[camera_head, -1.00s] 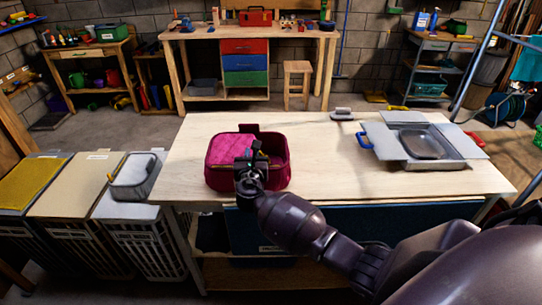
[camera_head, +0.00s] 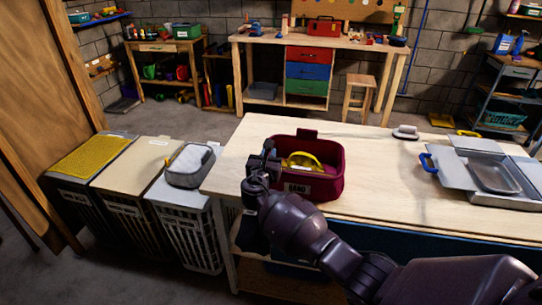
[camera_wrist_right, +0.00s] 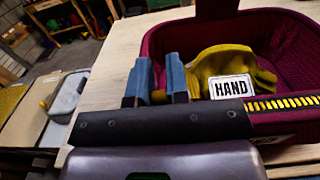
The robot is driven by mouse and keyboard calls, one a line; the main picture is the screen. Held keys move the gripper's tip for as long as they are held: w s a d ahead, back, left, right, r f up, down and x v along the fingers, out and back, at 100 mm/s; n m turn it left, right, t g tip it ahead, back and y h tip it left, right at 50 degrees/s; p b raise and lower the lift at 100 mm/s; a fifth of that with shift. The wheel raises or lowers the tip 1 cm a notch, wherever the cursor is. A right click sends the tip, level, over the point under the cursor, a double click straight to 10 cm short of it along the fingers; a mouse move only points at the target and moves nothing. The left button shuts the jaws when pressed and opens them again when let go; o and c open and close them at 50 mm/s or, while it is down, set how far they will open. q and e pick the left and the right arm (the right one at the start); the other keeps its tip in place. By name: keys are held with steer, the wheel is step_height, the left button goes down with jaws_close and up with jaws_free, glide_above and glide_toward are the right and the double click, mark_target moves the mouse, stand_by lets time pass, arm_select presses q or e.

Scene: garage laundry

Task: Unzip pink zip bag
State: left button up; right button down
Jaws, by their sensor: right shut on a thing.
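The pink zip bag (camera_head: 326,184) stands on the wooden worktable, and its top is open. A yellow glove-like item (camera_head: 304,161) lies inside, and it also shows in the right wrist view (camera_wrist_right: 222,62). My right gripper (camera_head: 268,152) is at the bag's left front corner, shut on part of the bag. Its blue fingers (camera_wrist_right: 156,82) hide the gripped part, so I cannot see the zip pull. My left gripper is not in view.
The worktable (camera_head: 375,160) is clear right of the bag. A grey open box (camera_head: 495,178) and a small brush-like item (camera_head: 405,132) lie farther right. Several hampers (camera_head: 122,170) stand left of the table, one with a grey pouch (camera_head: 190,165) on top.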

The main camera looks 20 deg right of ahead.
steer(key=c, duration=1.1)
jaws_free()
steer(key=v, duration=1)
steer(key=shift+s+a+p, duration=0.2)
steer(key=shift+s+p, duration=0.15)
